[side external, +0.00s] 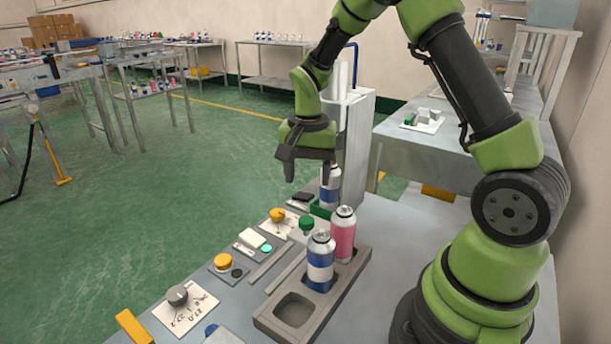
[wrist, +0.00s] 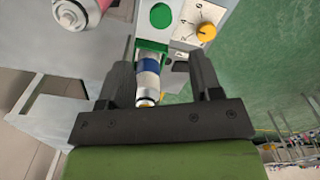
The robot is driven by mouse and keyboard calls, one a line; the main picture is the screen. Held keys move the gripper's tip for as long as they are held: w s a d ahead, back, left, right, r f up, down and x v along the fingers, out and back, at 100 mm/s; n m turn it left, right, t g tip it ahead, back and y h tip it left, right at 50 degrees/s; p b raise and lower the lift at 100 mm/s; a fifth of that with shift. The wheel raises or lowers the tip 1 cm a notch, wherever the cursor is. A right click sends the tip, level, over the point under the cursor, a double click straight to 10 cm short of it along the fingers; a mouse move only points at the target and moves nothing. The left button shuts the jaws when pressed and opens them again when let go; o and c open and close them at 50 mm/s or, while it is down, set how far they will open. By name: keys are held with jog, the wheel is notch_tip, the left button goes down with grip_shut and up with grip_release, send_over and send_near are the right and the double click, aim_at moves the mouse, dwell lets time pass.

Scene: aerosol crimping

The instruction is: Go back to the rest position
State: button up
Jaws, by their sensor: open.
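My gripper (side external: 309,167) is open and empty, pointing down in front of the grey crimping machine (side external: 355,150). In the wrist view my gripper (wrist: 152,85) has its two fingers spread. A blue and white can (side external: 330,188) stands upright at the machine on a green base (side external: 320,211), close below the fingers. This can (wrist: 148,80) also shows between the fingers in the wrist view; I see no contact. A second blue and white can (side external: 320,263) and a pink can (side external: 343,236) stand in a grey tray (side external: 265,320). One tray pocket is empty.
Left of the tray are a yellow knob (side external: 277,214), a green button (side external: 306,224), a lit teal button (side external: 266,248), an orange button (side external: 223,261) and a grey dial (side external: 177,295). A side table (side external: 450,150) stands behind on the right.

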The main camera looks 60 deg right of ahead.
jog(key=s+a+r+n+t+y, duration=0.2)
jog(key=s+a+r+n+t, duration=0.5)
jog(key=s+a+r, duration=0.4)
jog(key=s+r+n, duration=0.1)
jog(key=s+r, duration=0.4)
jog(key=shift+s+r+n, duration=0.35)
jog(key=shift+r+n, duration=0.05)
